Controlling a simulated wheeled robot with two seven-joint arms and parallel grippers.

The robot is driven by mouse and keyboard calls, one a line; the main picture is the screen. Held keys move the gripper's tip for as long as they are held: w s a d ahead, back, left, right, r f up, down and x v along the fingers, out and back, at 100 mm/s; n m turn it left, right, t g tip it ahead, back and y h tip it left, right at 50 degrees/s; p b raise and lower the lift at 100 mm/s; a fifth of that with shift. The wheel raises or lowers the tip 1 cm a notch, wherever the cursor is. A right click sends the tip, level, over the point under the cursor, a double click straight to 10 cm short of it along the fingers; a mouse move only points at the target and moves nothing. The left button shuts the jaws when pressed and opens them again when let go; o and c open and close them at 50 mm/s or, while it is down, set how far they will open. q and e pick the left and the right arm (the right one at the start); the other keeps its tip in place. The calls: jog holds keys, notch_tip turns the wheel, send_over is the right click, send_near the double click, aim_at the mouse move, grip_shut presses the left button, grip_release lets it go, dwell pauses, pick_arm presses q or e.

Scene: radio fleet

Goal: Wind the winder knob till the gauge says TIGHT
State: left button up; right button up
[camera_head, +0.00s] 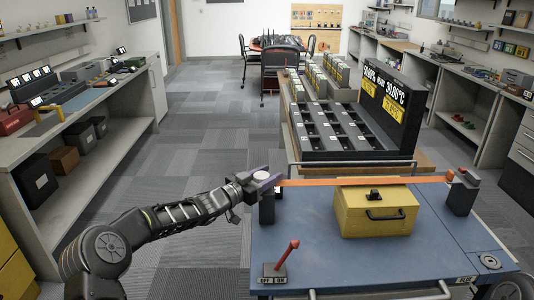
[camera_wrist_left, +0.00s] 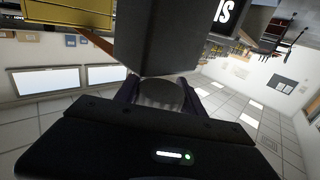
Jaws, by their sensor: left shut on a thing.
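The winder knob (camera_head: 263,175) sits on top of a dark winder post (camera_head: 267,207) at the left end of the blue table. My left gripper (camera_head: 262,181) is shut on it from the left. In the left wrist view the ribbed grey knob (camera_wrist_left: 160,94) is between the two fingers, below the dark post (camera_wrist_left: 155,38). An orange strap (camera_head: 330,182) runs from the winder across the top of a yellow box (camera_head: 375,218) to a dark post (camera_head: 461,196) with a red top. I cannot make out a gauge reading. My right gripper is not in view.
A red lever (camera_head: 287,254) on an OFF/ON base stands at the front left of the blue table (camera_head: 330,262). A dark compartment tray with a display panel (camera_head: 389,98) stands behind. Workbenches line both sides. Grey carpet floor is free at the left.

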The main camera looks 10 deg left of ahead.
pick_arm(q)
jog(key=shift+d+r+m+g+h+p, duration=0.1)
jog(key=shift+r+m+g+h+p, duration=0.15)
jog(key=shift+m+g+h+p, duration=0.3)
jog(key=shift+s+d+f+m+g+h+p, duration=0.1)
jog(key=shift+m+g+h+p, duration=0.2)
jog(key=shift+h+p, duration=0.2)
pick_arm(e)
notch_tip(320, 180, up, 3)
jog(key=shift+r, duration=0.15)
pick_arm(q)
jog(key=shift+f, duration=0.1)
jog(key=o, duration=1.4)
jog(key=shift+c, duration=0.2)
jog(key=b+v, duration=0.1)
jog(key=v, duration=0.6)
jog(key=shift+s+a, duration=0.25)
jog(key=shift+a, duration=0.05)
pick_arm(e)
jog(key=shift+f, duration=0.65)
pick_arm(q)
jog(key=shift+f, duration=0.1)
